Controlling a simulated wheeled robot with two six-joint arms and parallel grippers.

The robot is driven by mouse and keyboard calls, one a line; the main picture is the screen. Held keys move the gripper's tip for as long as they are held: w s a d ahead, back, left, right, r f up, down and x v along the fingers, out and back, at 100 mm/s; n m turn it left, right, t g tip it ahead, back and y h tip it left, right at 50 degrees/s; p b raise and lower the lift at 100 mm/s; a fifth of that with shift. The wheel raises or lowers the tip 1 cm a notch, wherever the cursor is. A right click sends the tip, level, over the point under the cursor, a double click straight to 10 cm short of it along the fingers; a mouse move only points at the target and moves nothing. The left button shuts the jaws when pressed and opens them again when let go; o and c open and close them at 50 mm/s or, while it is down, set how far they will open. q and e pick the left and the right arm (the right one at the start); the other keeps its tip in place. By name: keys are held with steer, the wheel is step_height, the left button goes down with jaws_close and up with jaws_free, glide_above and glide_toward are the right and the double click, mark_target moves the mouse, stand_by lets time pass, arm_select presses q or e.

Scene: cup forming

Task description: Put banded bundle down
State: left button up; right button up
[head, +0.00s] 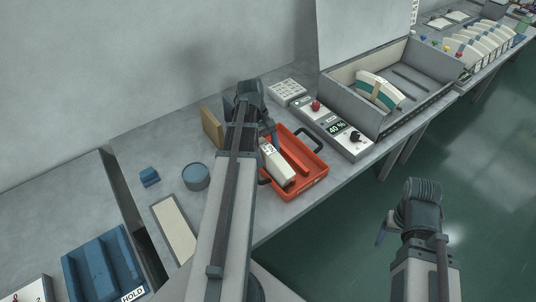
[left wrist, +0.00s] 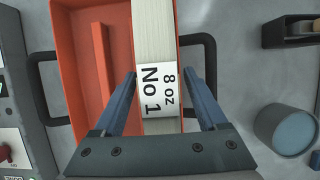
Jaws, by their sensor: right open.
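The banded bundle (head: 276,165) is a pale block of stacked pieces with a white band, in the orange tray (head: 319,158). In the left wrist view the band (left wrist: 159,92) reads "8 oz No 1". My left gripper (left wrist: 160,74) has one blue finger on each side of the bundle at the band. The fingertips are very close to its sides; I cannot tell if they press on it. In the head view my left arm partly covers the bundle. My right gripper (head: 381,236) is open and empty, over the floor away from the table.
A control box (head: 336,126) with a red knob stands right of the tray, beside a grey bin (head: 418,68) holding a green-banded bundle (head: 379,91). A blue round pot (head: 196,177), a small blue block (head: 149,176) and a pale strip (head: 174,225) lie left. A blue holder (head: 101,268) is farther left.

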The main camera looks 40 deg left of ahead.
arm_select(q)
steer(key=p+v, duration=1.1)
steer(key=v, duration=0.1)
steer(key=shift+d+r, duration=0.1)
steer(key=shift+r, duration=0.1)
steer(key=s+d+m+y, duration=0.2)
steer(key=d+m, duration=0.7)
steer(key=d, duration=0.9)
steer(key=s+d+f+m+t+y, duration=0.1)
steer(key=d+m, duration=0.8)
steer(key=d, duration=1)
steer(key=s+y, duration=0.1)
steer(key=y, duration=0.1)
steer(key=shift+f+m+y, duration=0.3)
steer(key=shift+f, duration=0.05)
